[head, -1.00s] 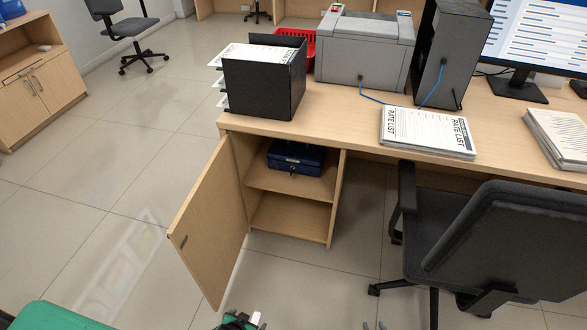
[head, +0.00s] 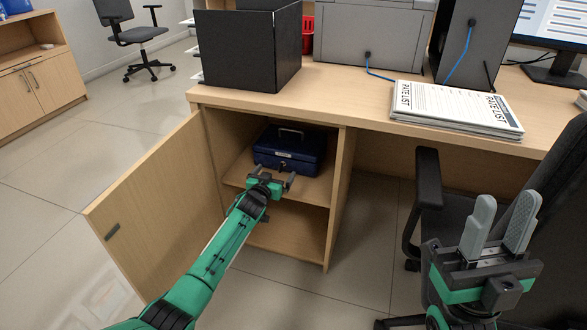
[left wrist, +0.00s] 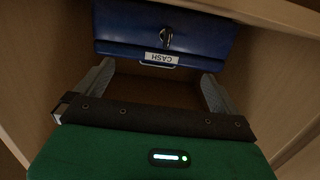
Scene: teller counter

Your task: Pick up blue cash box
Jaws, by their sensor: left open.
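The blue cash box (head: 290,150) sits on the upper shelf of the open cabinet under the counter, with its carry handle raised on the lid. In the left wrist view the box's front (left wrist: 165,35) shows a lock with a key and a CASH label. My left gripper (head: 272,178) is open at the cabinet opening, just in front of the box. Its fingers (left wrist: 160,85) are spread on either side, empty, with the box just beyond them. My right gripper (head: 500,220) is raised at the right, beside the office chair, with its fingers apart and nothing between them.
The cabinet door (head: 160,215) stands open to the left. The shelf (head: 312,188) and side walls bound the space around the box. The counter (head: 350,105) is overhead with papers (head: 455,108) and a black file holder (head: 247,50). An office chair (head: 430,190) stands at right.

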